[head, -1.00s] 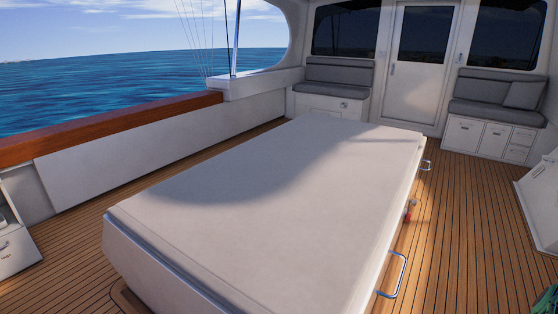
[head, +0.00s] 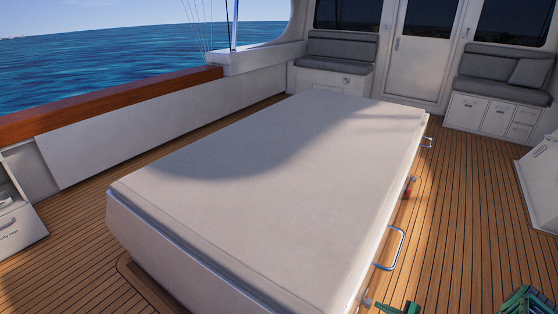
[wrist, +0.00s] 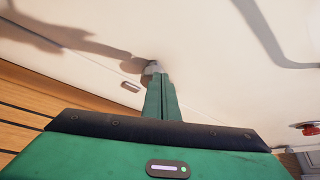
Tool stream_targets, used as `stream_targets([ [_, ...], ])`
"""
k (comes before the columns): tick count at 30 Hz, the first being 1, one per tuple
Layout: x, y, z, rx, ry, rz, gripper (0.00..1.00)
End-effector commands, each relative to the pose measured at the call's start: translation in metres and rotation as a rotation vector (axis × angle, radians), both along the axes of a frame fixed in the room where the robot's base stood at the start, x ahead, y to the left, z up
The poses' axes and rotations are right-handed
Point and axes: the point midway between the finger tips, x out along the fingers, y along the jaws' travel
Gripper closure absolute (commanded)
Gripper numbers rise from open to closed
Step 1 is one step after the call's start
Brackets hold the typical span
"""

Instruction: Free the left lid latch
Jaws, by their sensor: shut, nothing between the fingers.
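The white hatch lid (head: 270,170) lies flat and closed on its box. A small grey latch knob (head: 367,302) shows at the near end of the box's right side, close to my gripper (head: 400,308), which is cut off by the bottom edge. In the wrist view my green gripper (wrist: 160,82) is shut, its tips in front of the grey knob (wrist: 152,68) and partly hiding it. I cannot tell if they touch. A small metal plate (wrist: 130,87) sits left of the tips. A second, red latch (head: 408,190) is farther along; a red part (wrist: 310,128) shows at the wrist view's right edge.
Two metal handles, near (head: 392,248) and far (head: 427,142), stick out from the hatch's right side. Planked deck (head: 470,230) is open to the right. A white cabinet (head: 540,180) stands at the right edge, and cushioned seats (head: 500,78) at the back.

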Motion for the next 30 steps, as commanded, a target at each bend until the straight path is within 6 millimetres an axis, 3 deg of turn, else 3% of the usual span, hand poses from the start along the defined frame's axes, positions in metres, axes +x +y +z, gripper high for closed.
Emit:
stream_targets([
  [8,0.012,0.017,0.0,0.0,0.001,-0.001,1.0],
  [30,0.012,0.018,-0.003,0.0,0.001,-0.001,1.0],
])
